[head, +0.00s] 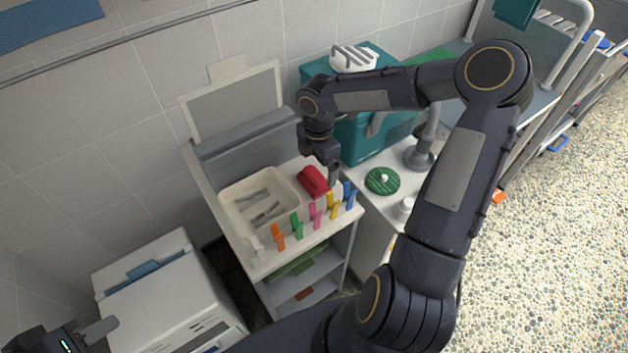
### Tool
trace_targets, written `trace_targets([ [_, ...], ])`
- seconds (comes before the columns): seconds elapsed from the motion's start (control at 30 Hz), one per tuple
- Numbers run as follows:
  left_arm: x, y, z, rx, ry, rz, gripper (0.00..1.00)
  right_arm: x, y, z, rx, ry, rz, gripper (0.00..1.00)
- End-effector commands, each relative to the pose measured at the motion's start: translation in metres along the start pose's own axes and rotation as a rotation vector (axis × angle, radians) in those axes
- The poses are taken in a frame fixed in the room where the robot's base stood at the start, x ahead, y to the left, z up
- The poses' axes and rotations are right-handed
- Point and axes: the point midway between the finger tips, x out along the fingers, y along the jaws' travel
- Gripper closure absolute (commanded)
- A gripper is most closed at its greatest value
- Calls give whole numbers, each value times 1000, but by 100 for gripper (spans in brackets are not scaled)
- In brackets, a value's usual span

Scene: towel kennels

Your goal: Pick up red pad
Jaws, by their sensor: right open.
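The red pad (313,181), which looks folded, lies on the white top of the cart, right of the cream tray. My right gripper (333,176) is open and points down close beside the pad's right side. Whether it touches the pad I cannot tell. One of its fingers is largely hidden. My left gripper (98,331) is only partly in view at the bottom left, in front of the white appliance, away from the pad. A grey finger shows, but not whether it is open or shut.
The cream tray (228,190) holds grey tools. Several coloured clips (316,215) line the cart's front edge. Right of the cart are a green round pad (382,180), a white jar (404,208) and a teal box (350,142). A white appliance (150,285) stands at lower left.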

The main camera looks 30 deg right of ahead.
Motion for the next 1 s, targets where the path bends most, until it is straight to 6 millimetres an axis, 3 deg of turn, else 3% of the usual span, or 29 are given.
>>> trace_targets([
  [0.3, 2, -1, 1, 0, 0, 0, 64, 44, 4, -7, 1, 2, -3, 0],
  [0.63, 2, -1, 1, 0, 0, 0, 64, 50, 4, -7, 2, 0, 0, 1],
  [0.93, 2, -1, 1, 0, 0, 0, 64, 50, 4, -7, 2, 0, 0, 41],
  [1.0, 2, -1, 1, 0, 0, 0, 64, 50, 4, -7, 2, 0, 0, 42],
])
